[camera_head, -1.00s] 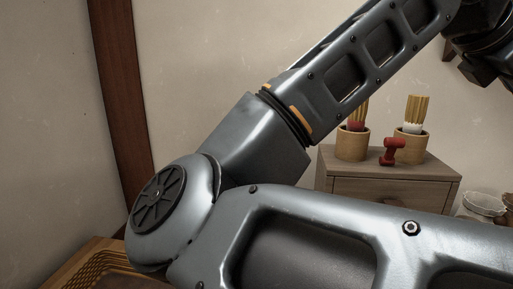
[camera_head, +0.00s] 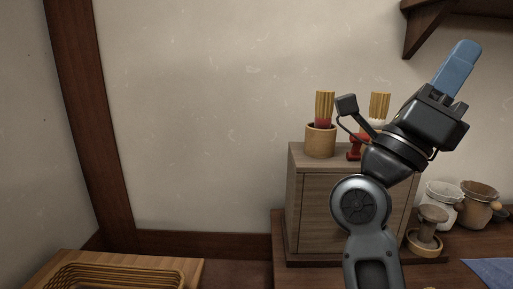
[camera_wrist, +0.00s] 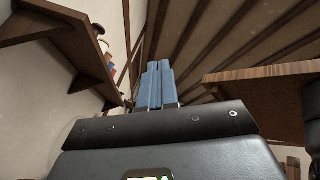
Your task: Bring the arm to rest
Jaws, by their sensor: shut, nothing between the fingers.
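My gripper (camera_head: 465,55) is raised at the right of the head view, with its blue fingers pointing up and to the right. The fingers are together and hold nothing. In the wrist view the blue fingers of my gripper (camera_wrist: 158,68) point towards the ceiling and touch nothing. My arm stands bent in front of the right part of the wooden cabinet, hiding part of it.
The wooden cabinet (camera_head: 330,205) bears two pots of yellow sticks (camera_head: 320,140) and a red object (camera_head: 355,147). Jars (camera_head: 442,205) stand at the right. A wall shelf (camera_head: 425,25) is near my fingers. A basket (camera_head: 115,275) is at lower left.

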